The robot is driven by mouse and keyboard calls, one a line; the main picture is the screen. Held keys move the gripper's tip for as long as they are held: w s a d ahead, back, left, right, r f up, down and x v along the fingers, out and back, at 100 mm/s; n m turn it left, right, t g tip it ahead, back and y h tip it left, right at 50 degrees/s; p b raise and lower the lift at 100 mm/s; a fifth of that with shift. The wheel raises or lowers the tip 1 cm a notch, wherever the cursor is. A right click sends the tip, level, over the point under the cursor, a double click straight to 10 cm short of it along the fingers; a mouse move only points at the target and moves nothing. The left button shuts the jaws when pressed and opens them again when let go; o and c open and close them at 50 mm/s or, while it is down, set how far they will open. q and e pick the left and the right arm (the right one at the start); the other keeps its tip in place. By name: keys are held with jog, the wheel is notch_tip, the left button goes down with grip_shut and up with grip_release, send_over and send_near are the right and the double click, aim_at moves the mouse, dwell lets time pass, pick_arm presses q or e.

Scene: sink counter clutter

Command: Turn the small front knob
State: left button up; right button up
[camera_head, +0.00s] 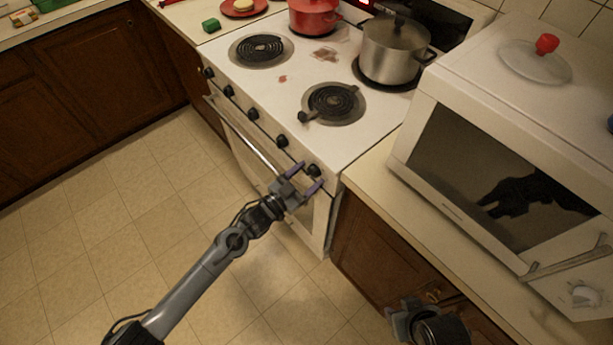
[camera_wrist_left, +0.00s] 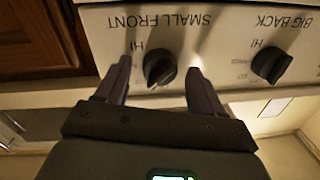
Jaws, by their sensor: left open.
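The small front knob (camera_head: 314,170) is the black knob at the right end of the row on the white stove's front panel. In the left wrist view this knob (camera_wrist_left: 160,68) sits below the upside-down label "SMALL FRONT". My left gripper (camera_head: 307,176) is open, with one purplish finger on each side of the knob. In the left wrist view the fingers of the gripper (camera_wrist_left: 158,72) show a gap on both sides of the knob; I cannot tell any contact. My right gripper (camera_head: 405,318) is partly in view at the bottom right, away from the stove; its jaws are unclear.
The neighbouring knob, labelled "BIG BACK" (camera_wrist_left: 271,63), is close on the right in the left wrist view. The oven handle (camera_head: 245,135) runs below the knobs. A steel pot (camera_head: 390,55) and red pot (camera_head: 312,15) stand on the stove. A microwave (camera_head: 500,160) stands right.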

pick_arm(q)
jog(key=shift+c, duration=0.3)
jog(key=c, duration=1)
jog(key=shift+n, duration=0.3)
jog(key=shift+r+n+p, duration=0.15)
jog(key=shift+n+p, duration=0.35)
jog(key=shift+p, duration=0.1)
jog(key=n+p, duration=0.2)
jog(key=n, duration=0.1)
jog(key=shift+r, duration=0.1)
jog(key=n+p, duration=0.1)
jog(key=n, duration=0.2)
jog(key=shift+g+p, duration=0.3)
jog(key=shift+g, duration=0.1)
jog(key=shift+n, duration=0.6)
